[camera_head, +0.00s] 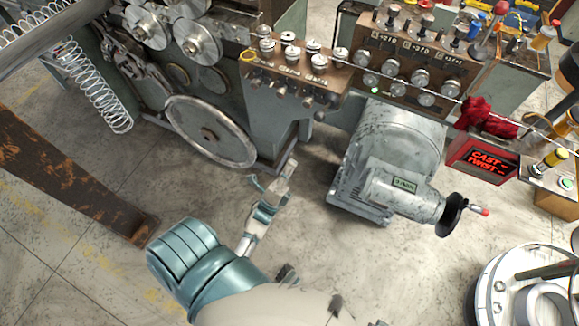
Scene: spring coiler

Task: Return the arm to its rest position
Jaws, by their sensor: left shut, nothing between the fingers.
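My left arm comes in from the bottom of the head view, with a teal and cream casing. My left gripper (270,190) is shut and empty, in the air in front of the spring coiler (210,130). It holds nothing and appears apart from the machine. The coiler has a large grey wheel, smaller rollers and a coiled spring (95,90) at the upper left. My right gripper is not in view.
A grey motor unit with a black handwheel (452,214) stands right of my left gripper. Knob panels (300,75) line the machine above. A rusty beam (70,175) lies at left. A red display box (487,160) and a round white fixture (490,290) are at right. Bare floor lies between.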

